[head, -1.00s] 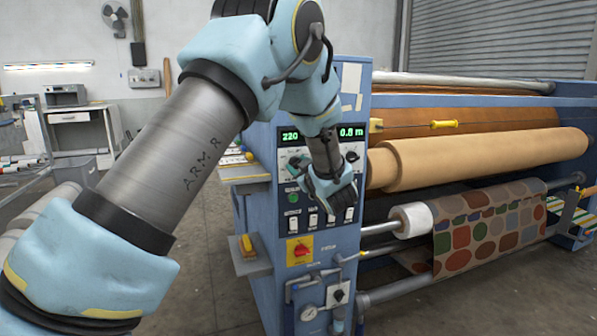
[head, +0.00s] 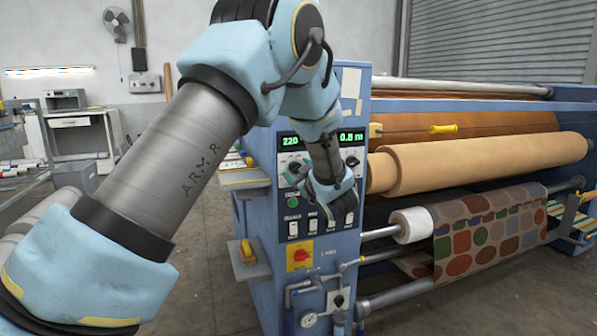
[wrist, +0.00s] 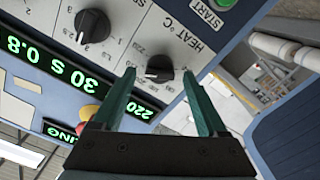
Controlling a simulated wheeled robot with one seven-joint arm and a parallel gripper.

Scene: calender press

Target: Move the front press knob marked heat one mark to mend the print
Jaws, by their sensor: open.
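The black heat knob (wrist: 160,68) shows in the wrist view on the grey panel, beside the "HEAT °C" lettering and its scale of numbers. My gripper (wrist: 158,76) is open, with one teal finger on each side of the knob. I cannot tell whether the fingers touch it. In the head view my gripper (head: 328,192) is in front of the press's control panel and covers part of it. The print (head: 490,228), a cloth with coloured rounded patches, hangs from the lower roller at the right.
A second black knob (wrist: 92,26) sits left of the heat knob in the wrist view. Green displays (wrist: 55,62) run along the panel.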

